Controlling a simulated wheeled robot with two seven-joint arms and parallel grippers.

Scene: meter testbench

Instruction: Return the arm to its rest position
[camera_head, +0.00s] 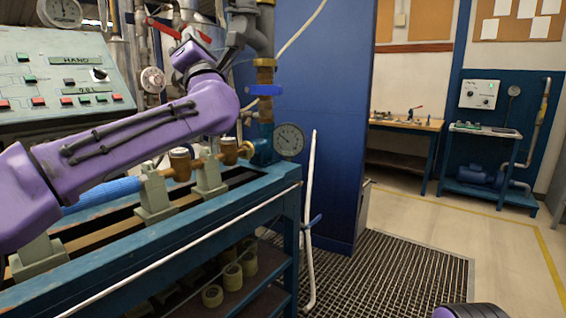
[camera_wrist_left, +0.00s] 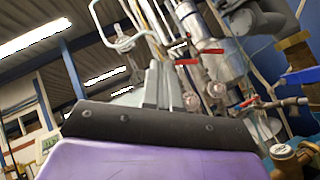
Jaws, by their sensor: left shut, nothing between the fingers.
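My left arm (camera_head: 130,130) comes in from the left in the head view, purple with dark cables, and crosses in front of the test bench. It bends at the right and turns up and away. My left gripper (camera_head: 187,38) is small there, at the end of the raised wrist, in front of pipes and red handles. In the left wrist view the grey fingers of the gripper (camera_wrist_left: 158,82) stand close together beyond a dark plate. They are shut with nothing between them. My right gripper is not in view.
A control panel (camera_head: 62,85) stands at the left. The blue bench (camera_head: 160,240) carries brass fittings and a round gauge (camera_head: 289,139). A blue wall (camera_head: 310,80) rises behind. A floor grate (camera_head: 390,270) and open floor lie right, with a wooden workbench (camera_head: 405,124) farther back.

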